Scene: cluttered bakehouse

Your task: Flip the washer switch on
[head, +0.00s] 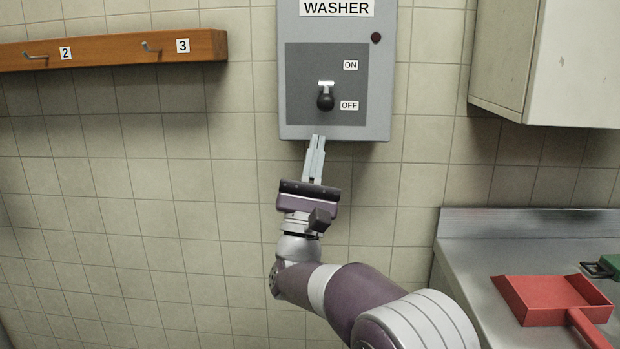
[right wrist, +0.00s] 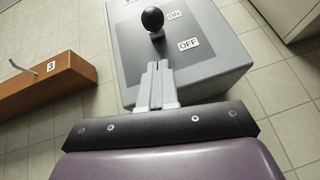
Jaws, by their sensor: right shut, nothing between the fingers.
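The grey washer switch box (head: 388,75), labelled WASHER, is on the tiled wall. Its switch (head: 326,97) has a black knob hanging down beside the OFF label, below the ON label. The dark round lamp (head: 376,37) at the upper right of the box looks unlit. My right gripper (head: 317,140) is shut and empty, its fingertips at the box's lower edge, below the knob. In the right wrist view the fingers (right wrist: 157,68) point toward the black knob (right wrist: 152,19), with a small gap showing between them. My left gripper is not in view.
A wooden hook rail (head: 120,50) with hooks numbered 2 and 3 is on the wall at left. A wall cabinet (head: 560,65) juts out at upper right. A red dustpan (head: 545,300) lies on the metal counter (head: 480,258) at lower right. The wall below the box is bare.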

